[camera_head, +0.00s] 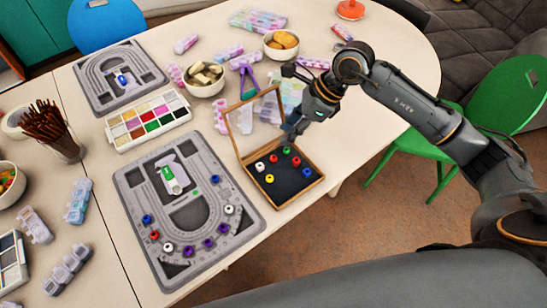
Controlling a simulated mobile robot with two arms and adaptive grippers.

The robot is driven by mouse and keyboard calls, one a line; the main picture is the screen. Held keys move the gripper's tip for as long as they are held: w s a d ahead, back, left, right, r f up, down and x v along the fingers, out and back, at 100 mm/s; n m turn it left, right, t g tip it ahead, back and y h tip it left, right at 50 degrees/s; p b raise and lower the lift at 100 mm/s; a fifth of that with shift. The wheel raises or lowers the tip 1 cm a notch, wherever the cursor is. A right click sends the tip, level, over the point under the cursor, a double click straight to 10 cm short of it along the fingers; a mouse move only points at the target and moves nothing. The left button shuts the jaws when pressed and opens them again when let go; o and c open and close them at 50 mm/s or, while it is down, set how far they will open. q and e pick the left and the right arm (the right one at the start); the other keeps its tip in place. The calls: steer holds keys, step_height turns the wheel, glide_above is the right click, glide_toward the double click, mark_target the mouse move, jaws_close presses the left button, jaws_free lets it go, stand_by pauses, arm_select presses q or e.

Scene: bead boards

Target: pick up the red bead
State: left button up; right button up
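An open wooden box (241,170) with a dark lining stands near the table's front edge. Inside it lie a red bead (273,158) and another red bead (296,161), with green (287,150), white (260,166), yellow (269,178) and blue (307,171) beads. A further red bead (154,236) sits in the groove of the near grey bead board (146,199). My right gripper (291,132) reaches down over the back right part of the box, just beyond the beads in this view. Its fingers are too small to show whether they are open. My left gripper is not in view.
The box's raised lid (239,107) stands up close to my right gripper. A paint palette (148,120) and a second bead board (119,78) lie to the left. Bowls (204,79) and plastic bead cases stand behind the box.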

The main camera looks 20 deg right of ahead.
steer(key=d+h, duration=0.1)
steer(key=d, duration=0.1)
steer(key=p, duration=0.1)
glide_above(277, 157)
steer(key=s+d, duration=0.1)
steer(key=d, duration=0.1)
steer(key=f, duration=0.8)
steer(key=shift+s, duration=0.2)
steer(key=shift+w+a+f+p, duration=0.1)
steer(key=shift+a+f+p, duration=0.25)
steer(key=shift+f, duration=0.15)
steer(key=p+x, duration=0.1)
steer(key=x, duration=0.3)
steer(key=shift+w+f, duration=0.2)
steer(key=shift+w, duration=0.05)
steer(key=shift+c, duration=0.2)
steer(key=c, duration=0.5)
